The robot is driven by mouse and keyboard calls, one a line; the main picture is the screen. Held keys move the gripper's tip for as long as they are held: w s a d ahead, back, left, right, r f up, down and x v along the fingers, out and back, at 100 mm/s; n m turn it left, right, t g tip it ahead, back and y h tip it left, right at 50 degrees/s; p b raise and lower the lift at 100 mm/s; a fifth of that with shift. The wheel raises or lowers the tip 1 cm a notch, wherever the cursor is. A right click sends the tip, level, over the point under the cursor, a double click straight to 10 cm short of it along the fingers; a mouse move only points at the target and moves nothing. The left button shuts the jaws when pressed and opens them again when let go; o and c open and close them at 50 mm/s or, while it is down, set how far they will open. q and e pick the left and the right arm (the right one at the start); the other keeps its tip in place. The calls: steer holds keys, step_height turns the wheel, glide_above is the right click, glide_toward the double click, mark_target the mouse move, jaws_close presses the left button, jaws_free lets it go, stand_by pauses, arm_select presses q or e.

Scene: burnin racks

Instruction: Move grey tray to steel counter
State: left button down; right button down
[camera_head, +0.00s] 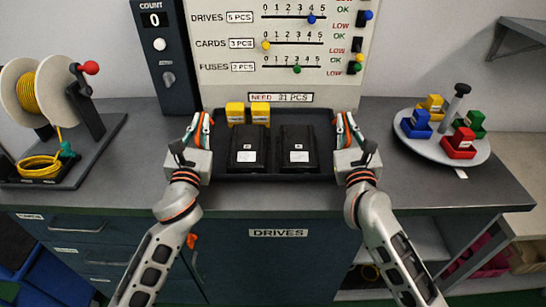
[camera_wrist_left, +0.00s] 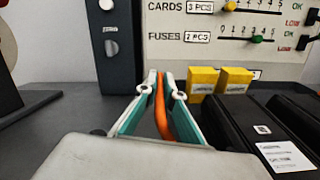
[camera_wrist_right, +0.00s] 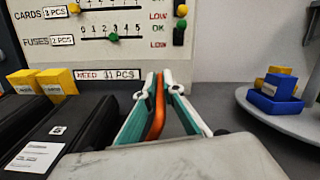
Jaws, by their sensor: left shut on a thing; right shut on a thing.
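The dark grey tray (camera_head: 270,177) is on or just above the grey counter (camera_head: 100,195), in front of the panel; I cannot tell whether it touches. It holds two black drives (camera_head: 248,148) (camera_head: 298,147) and two yellow boxes (camera_head: 235,112) (camera_head: 260,111) behind them. My left gripper (camera_head: 202,122) is shut at the tray's left side, and my right gripper (camera_head: 344,122) is shut at its right side. An orange strip shows between the fingers in both wrist views. The gripped edges are mostly hidden by the fingers.
A cable spool stand (camera_head: 88,150) is at the left. A round turntable (camera_head: 480,155) with coloured blocks is at the right. The count box (camera_head: 160,50) and slider panel (camera_head: 290,70) stand behind the tray. Bare counter lies either side of the tray.

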arm_select(q)
steer(key=c, duration=2.2)
jaws_free()
steer(key=shift+a, duration=0.1)
arm_select(e)
steer(key=c, duration=2.2)
jaws_free()
steer(key=shift+d, duration=0.1)
arm_select(q)
steer(key=shift+s, duration=0.1)
arm_select(e)
steer(key=shift+s, duration=0.1)
arm_select(q)
steer(key=shift+s+f, duration=0.15)
steer(key=shift+s, duration=0.35)
steer(key=s, duration=0.3)
steer(key=s+f, duration=0.1)
steer(key=s, duration=0.6)
steer(key=shift+s+f, duration=0.2)
steer(key=shift+s, duration=0.2)
arm_select(e)
steer(key=shift+s+f, duration=0.15)
steer(key=shift+s, duration=0.25)
steer(key=s, duration=0.3)
steer(key=s+f, duration=0.1)
steer(key=s, duration=0.7)
steer(key=shift+f, duration=0.25)
